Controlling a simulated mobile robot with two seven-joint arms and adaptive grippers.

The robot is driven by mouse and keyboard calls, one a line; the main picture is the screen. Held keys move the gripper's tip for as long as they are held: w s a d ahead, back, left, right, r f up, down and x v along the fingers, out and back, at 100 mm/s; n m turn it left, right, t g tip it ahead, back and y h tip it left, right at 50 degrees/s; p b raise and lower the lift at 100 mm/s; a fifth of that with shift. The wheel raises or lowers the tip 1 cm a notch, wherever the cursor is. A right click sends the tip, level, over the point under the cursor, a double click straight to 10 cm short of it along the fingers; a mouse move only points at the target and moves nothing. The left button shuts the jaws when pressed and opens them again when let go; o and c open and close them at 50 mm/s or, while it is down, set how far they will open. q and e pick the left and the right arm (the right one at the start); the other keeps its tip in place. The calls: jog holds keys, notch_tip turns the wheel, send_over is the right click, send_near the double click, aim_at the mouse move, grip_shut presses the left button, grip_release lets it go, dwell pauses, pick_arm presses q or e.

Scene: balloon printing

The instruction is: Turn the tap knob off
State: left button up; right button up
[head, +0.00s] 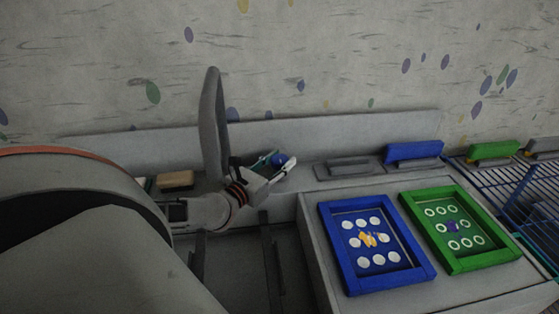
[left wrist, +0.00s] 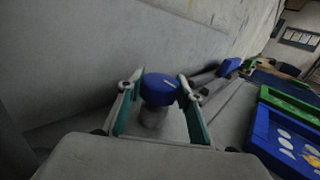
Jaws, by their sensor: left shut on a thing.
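The tap knob (head: 279,159) is a small blue cap on a grey base, behind the sink beside the tall grey curved spout (head: 212,125). My left gripper (head: 272,168) is at the knob, with its arm coming in from the left. In the left wrist view the blue knob (left wrist: 160,88) sits between the two teal-lined fingers of my left gripper (left wrist: 160,100), and the gripper is shut on it. A short white line shows on top of the knob. No water shows at the spout; its outlet is not clearly seen. My right gripper is not in view.
A blue-framed screen (head: 352,284) and a green-framed screen (head: 455,268) lie on the raised grey counter at right. A tan block (head: 175,180) lies left of the spout. The wall stands close behind.

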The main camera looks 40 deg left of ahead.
pick_arm(q)
jog(key=o, duration=1.1)
jog(key=shift+s+d, duration=0.2)
jog(key=shift+s, duration=1.8)
jog(key=shift+s+d, duration=0.2)
jog(key=shift+s, duration=1.75)
jog(key=shift+s+d, duration=0.2)
jog(key=shift+s, duration=1.8)
jog(key=shift+s, duration=0.1)
